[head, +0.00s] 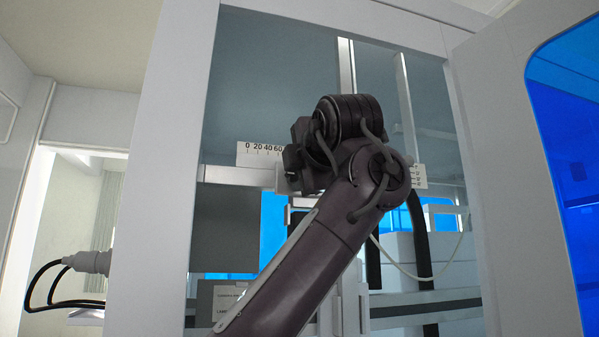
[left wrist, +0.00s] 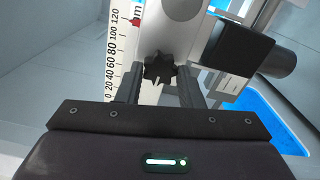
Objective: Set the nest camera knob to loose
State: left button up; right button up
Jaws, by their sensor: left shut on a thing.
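The black star-shaped nest camera knob (left wrist: 160,66) sits on a pale bracket (left wrist: 168,30) in the left wrist view. My left gripper (left wrist: 161,78) has one finger on each side of the knob and is shut on it. Whether the knob is tight or loose cannot be read. A black camera body (left wrist: 245,47) with a round barrel is beside the bracket on the right. In the head view my left gripper (head: 292,165) is at the scale rail, mostly hidden by its own wrist, and the knob is hidden. My right gripper is in neither view.
A white millimetre scale (left wrist: 113,55) with a red pointer (left wrist: 135,22) runs beside the bracket. In the head view the scale (head: 258,152) lies along a cross rail inside the machine frame (head: 165,150). An open door with blue glazing (head: 570,150) stands at right.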

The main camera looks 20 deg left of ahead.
pick_arm(q)
jog(key=shift+n, duration=0.4)
jog(key=o, duration=1)
jog(key=shift+c, duration=0.2)
jog(key=shift+s+d+f+b, duration=0.15)
jog(key=shift+s+d+b, duration=0.1)
jog(key=shift+s+b, duration=0.15)
jog(key=b+v, duration=0.2)
jog(key=v, duration=0.4)
jog(key=shift+s+d+b, duration=0.25)
jog(key=shift+s+b, duration=0.05)
jog(key=shift+b, duration=0.05)
